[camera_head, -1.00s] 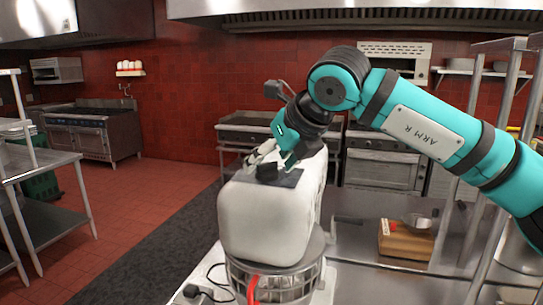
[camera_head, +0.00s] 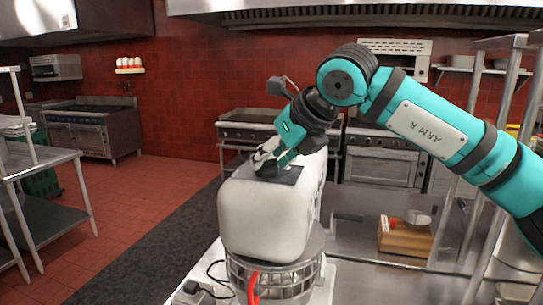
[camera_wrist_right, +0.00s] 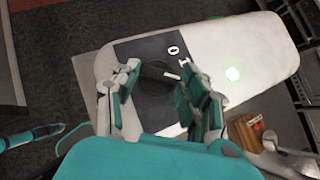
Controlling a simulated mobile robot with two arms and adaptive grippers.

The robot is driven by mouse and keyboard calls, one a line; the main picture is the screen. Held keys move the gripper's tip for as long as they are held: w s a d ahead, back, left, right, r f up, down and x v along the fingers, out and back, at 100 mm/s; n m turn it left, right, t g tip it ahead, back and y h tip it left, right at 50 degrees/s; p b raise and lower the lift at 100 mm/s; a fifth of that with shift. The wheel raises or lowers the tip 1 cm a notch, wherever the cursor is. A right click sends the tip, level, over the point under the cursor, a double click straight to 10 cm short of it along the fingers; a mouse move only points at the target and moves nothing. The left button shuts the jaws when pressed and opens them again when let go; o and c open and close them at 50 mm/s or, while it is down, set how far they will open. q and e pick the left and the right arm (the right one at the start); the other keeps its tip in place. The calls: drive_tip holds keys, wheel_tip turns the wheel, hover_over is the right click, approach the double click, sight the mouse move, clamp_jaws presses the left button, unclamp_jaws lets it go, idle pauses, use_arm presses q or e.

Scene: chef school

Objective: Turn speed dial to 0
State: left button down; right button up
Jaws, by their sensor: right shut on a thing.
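The white mixer (camera_head: 262,218) stands in the middle of the head view. A dark panel (camera_head: 289,176) lies on its top and carries the black speed dial (camera_head: 267,171). In the right wrist view the round dial (camera_wrist_right: 155,78) has a raised bar with a white mark. White symbols sit beside it on the panel (camera_wrist_right: 135,47). My right gripper (camera_head: 268,163) reaches down onto the dial from above. In the right wrist view its fingers (camera_wrist_right: 157,88) stand on both sides of the dial and are shut on it. My left gripper is not in the head view.
A wire guard (camera_head: 285,283) and a red part (camera_head: 252,288) show below the mixer head. A wooden block (camera_head: 403,238) with utensils stands on the steel counter at the right. Ovens (camera_head: 383,160) line the back wall.

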drive_tip(key=shift+w+d+r+n+g+y+p, duration=0.15)
drive_tip(key=shift+n+g+y+p, duration=0.4)
drive_tip(key=shift+n, duration=0.65)
drive_tip(key=shift+w+n+g+y+p, duration=0.1)
drive_tip(key=shift+n+g+y+p, duration=0.5)
drive_tip(key=shift+n, duration=0.2)
drive_tip(key=n+g+p, duration=0.2)
drive_tip(key=n+g+y+p, duration=0.1)
drive_tip(key=p, duration=0.1)
drive_tip(key=shift+w+d+r+n, duration=0.15)
drive_tip(key=shift+w+r+n, duration=0.1)
drive_tip(key=shift+n, duration=0.15)
drive_tip(key=n+g+p, duration=0.2)
drive_tip(key=shift+w+f+n, duration=0.15)
drive_tip(key=shift+w+n, duration=0.05)
drive_tip(key=shift+n, duration=0.2)
drive_tip(key=shift+w+f+n+g, duration=0.15)
drive_tip(key=shift+n+g, duration=1)
drive_tip(key=shift+n, duration=0.45)
drive_tip(key=shift+n+g+h, duration=0.25)
drive_tip(key=shift+n+g, duration=0.15)
drive_tip(key=shift+n, duration=0.1)
drive_tip(key=o, duration=1.2)
drive_tip(key=shift+c, duration=0.2)
drive_tip(key=shift+f, duration=0.1)
